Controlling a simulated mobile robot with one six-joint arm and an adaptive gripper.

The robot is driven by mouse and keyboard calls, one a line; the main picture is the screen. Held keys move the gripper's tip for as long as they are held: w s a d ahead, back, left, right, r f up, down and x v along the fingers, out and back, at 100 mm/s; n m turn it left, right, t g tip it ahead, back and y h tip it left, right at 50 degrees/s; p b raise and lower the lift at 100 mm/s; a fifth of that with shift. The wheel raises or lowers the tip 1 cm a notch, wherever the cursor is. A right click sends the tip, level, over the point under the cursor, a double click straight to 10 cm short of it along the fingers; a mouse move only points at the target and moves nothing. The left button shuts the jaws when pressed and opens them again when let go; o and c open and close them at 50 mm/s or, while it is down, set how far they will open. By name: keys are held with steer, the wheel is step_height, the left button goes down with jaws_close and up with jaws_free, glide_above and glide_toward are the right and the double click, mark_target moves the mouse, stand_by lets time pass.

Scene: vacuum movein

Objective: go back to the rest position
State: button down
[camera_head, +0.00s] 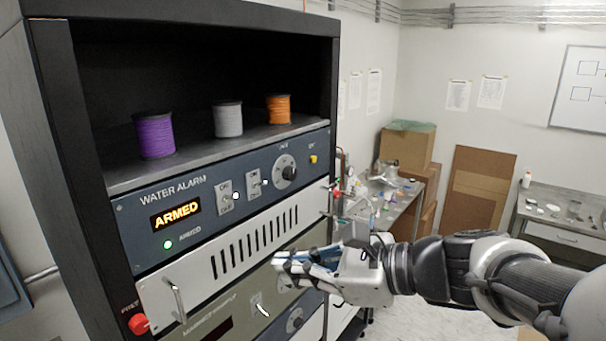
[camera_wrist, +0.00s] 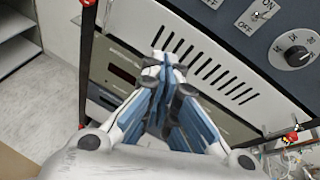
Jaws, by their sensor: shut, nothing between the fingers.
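My gripper (camera_head: 283,262) is in front of the rack, at the height of the lower edge of the white slotted panel (camera_head: 232,250). Its fingers are together with nothing between them. In the wrist view my gripper (camera_wrist: 163,62) also shows shut, its fingertips pointing at the slotted panel (camera_wrist: 212,72). I cannot tell whether the fingertips touch the rack. My arm reaches in from the right of the head view.
The water alarm panel (camera_head: 222,198) reads ARMED, with a green light lit. Purple (camera_head: 155,135), grey (camera_head: 228,120) and orange (camera_head: 278,110) spools stand on the shelf above. A handle (camera_head: 176,300) sticks out at left. Cardboard boxes (camera_head: 408,146) and a side table (camera_head: 565,235) stand behind.

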steer(key=s+d+f+n+g+h+b, duration=0.1)
steer(key=s+f+n+h+b, duration=0.35)
steer(key=f, duration=0.65)
steer(key=s+d+f+n+g+h+b, duration=0.1)
steer(key=s+d+f+n+g+b, duration=0.1)
steer(key=s+f+n+b, duration=0.6)
steer(key=s+d+f+n+h+b, duration=0.1)
steer(key=d+f+n+h+b, duration=0.1)
steer(key=f, duration=0.4)
steer(key=s+d+f+n+t+h+b, duration=0.1)
steer(key=s+d+f+n+h+b, duration=0.1)
steer(key=d+f+b, duration=0.3)
steer(key=s+d+f+n+h+b, duration=0.2)
steer(key=d+f+n+h+b, duration=0.1)
steer(key=f, duration=0.5)
steer(key=shift+s+d+f+n+b, duration=0.25)
steer(key=shift+d+f+n+b, duration=0.25)
steer(key=shift+d, duration=0.55)
